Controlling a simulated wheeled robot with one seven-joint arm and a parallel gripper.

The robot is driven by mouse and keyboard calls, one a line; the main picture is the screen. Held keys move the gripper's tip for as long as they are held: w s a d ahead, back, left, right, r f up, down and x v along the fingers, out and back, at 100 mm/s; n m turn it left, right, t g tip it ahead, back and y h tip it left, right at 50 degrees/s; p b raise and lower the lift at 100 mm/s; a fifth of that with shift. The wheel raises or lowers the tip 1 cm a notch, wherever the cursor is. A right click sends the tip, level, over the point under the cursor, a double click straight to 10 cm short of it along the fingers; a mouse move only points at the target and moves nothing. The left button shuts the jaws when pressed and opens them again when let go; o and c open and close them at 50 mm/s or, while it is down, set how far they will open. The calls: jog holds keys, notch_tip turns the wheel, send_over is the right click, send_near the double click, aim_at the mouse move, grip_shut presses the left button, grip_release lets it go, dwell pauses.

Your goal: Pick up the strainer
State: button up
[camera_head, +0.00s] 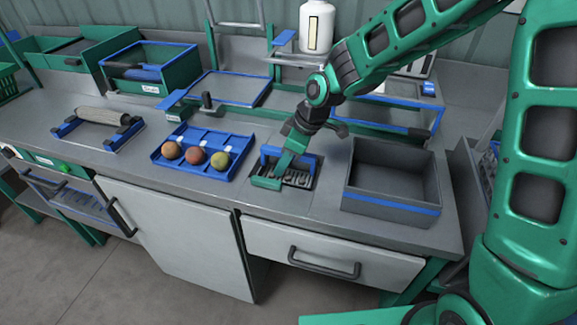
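What looks like the strainer (297,178) is a dark slotted piece set in a recess of the grey worktop, with a blue frame at its back. My gripper (279,170) reaches down over it from the upper right, with its green end at the strainer's left part. The gripper and wrist hide part of the strainer. I cannot tell whether the fingers touch it or how far apart they are.
A grey bin with a blue band (390,209) stands close on the right. A blue tray (190,166) with three round fruits lies to the left. A white bottle (316,28) stands on a shelf behind. A roller on a stand (101,117) is farther left.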

grip_shut()
notch_tip(320, 180, up, 11)
jog(key=shift+f, duration=0.2)
jog(key=shift+o, duration=0.6)
grip_release()
grip_shut()
